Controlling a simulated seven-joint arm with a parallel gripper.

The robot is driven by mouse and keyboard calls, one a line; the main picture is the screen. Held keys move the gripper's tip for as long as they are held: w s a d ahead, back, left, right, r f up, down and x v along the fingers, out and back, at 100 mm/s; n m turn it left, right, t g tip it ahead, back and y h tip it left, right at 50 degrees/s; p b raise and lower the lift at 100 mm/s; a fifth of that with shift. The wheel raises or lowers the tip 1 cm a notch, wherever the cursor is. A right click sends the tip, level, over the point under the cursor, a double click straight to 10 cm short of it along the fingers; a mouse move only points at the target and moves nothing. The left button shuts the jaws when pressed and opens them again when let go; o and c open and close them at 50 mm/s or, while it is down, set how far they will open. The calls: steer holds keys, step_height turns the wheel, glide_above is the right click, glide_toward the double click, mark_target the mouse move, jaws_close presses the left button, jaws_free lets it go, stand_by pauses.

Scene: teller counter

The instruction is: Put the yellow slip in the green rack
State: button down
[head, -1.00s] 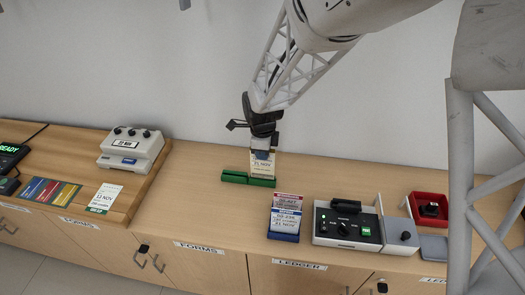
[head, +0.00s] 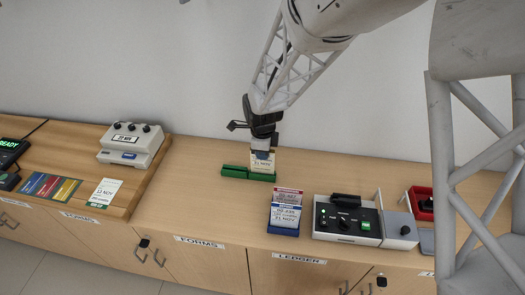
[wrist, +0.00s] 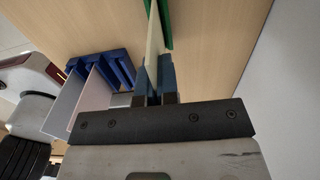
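The yellow slip (head: 262,163) stands upright at the green rack (head: 236,171), its lower edge at the rack's right part. In the wrist view the pale slip (wrist: 154,40) runs edge-on from between my fingers to the green rack (wrist: 169,22). My gripper (head: 263,152) is above the rack, with its blue-grey fingers (wrist: 155,85) on both sides of the slip and close against it. The fingers hide the slip's upper part. Whether its lower edge is fully seated in the slot cannot be told.
A blue rack (head: 283,231) with red-topped and blue-topped slips stands in front, to the right. A black-and-white control box (head: 346,225) and a red tray (head: 419,205) are further right. A white stamping device (head: 131,145) and coloured cards (head: 48,187) lie left.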

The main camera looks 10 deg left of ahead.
steer(key=c, duration=1.3)
jaws_free()
steer(key=shift+r, duration=0.1)
steer(key=shift+r, duration=3.45)
